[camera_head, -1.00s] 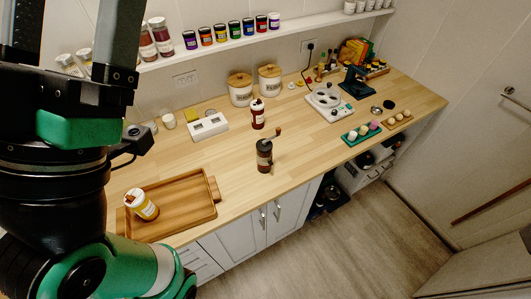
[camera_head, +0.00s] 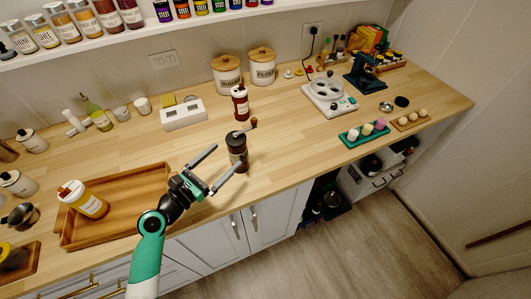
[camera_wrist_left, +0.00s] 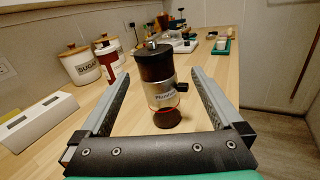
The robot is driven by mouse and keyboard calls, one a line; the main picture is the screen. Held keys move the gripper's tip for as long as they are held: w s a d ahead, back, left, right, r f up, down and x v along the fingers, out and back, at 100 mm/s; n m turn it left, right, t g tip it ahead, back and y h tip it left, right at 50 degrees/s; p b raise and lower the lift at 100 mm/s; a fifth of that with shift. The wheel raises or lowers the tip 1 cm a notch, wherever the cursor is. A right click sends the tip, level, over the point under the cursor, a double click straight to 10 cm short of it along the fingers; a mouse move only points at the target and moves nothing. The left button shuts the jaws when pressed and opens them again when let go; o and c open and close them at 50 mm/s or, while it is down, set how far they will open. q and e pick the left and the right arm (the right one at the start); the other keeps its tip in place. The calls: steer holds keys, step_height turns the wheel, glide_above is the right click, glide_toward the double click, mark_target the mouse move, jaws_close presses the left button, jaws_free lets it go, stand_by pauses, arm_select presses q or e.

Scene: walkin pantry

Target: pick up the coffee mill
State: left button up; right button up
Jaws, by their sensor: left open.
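The coffee mill (camera_head: 237,149) stands upright on the wooden counter near its front edge. It is dark brown with a side crank and knob on top. My right gripper is not in view.
A red-brown jar (camera_head: 240,105) stands behind the mill, with sugar and flour canisters (camera_head: 262,71) further back. A white box (camera_head: 183,112) is at the back left. The counter right of the mill is clear.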

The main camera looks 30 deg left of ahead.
mark_target(230, 151)
arm_select(q)
steer(key=shift+f+n, duration=0.55)
steer(key=shift+n, duration=0.05)
steer(key=w, duration=0.7)
steer(key=shift+w+a+r, duration=0.1)
steer(key=shift+r, duration=0.1)
jaws_close()
